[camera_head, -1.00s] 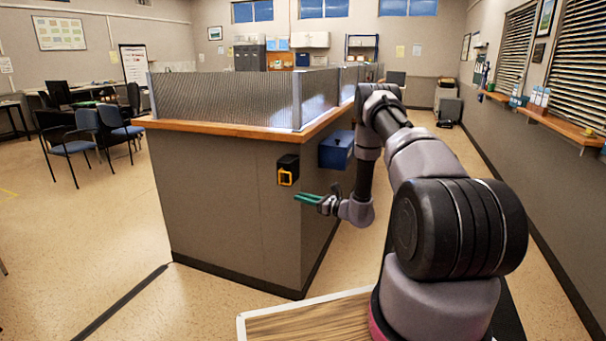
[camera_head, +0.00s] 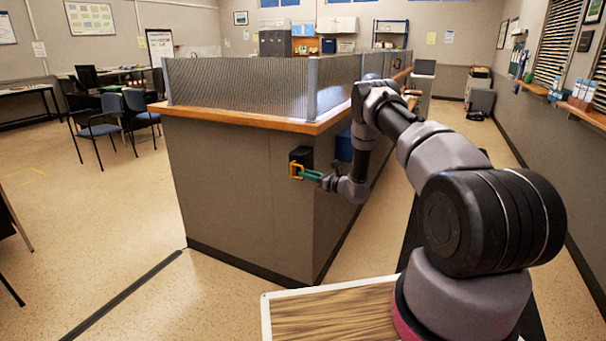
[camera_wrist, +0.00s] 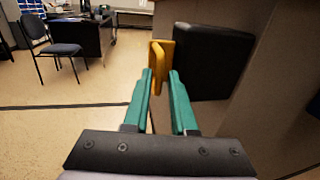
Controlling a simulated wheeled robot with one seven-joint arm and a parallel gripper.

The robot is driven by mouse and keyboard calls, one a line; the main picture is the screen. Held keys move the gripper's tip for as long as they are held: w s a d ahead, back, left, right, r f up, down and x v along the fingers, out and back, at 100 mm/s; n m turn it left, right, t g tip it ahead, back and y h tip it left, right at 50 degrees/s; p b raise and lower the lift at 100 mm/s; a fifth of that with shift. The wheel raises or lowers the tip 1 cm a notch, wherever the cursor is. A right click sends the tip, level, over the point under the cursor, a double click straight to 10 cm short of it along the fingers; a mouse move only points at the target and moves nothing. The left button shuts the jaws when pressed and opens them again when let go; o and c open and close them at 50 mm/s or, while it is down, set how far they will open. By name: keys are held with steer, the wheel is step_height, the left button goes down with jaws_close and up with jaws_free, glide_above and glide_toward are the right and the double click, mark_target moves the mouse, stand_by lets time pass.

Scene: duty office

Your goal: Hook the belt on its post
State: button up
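The belt's yellow end piece (camera_head: 296,171) sticks out from a black box (camera_head: 301,155) on the grey counter's near face. No belt strap shows pulled out. My gripper (camera_head: 308,175) has green fingers and is level with the yellow piece, at its right in the head view. In the wrist view, the yellow piece (camera_wrist: 162,60) is at the tips of my open gripper (camera_wrist: 161,75), with a gap between the fingers. I cannot tell whether they touch it. The black box (camera_wrist: 208,60) is just right of it. I cannot make out a belt post.
The counter (camera_head: 245,190) has a wooden ledge (camera_head: 240,117) and a mesh screen above. A blue box (camera_head: 345,145) on its side is partly behind my arm. Blue chairs (camera_head: 100,128) stand at the left. The floor (camera_head: 110,230) left of the counter is clear.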

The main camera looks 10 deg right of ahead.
steer(key=shift+x, duration=1.05)
jaws_close()
stand_by(0.7)
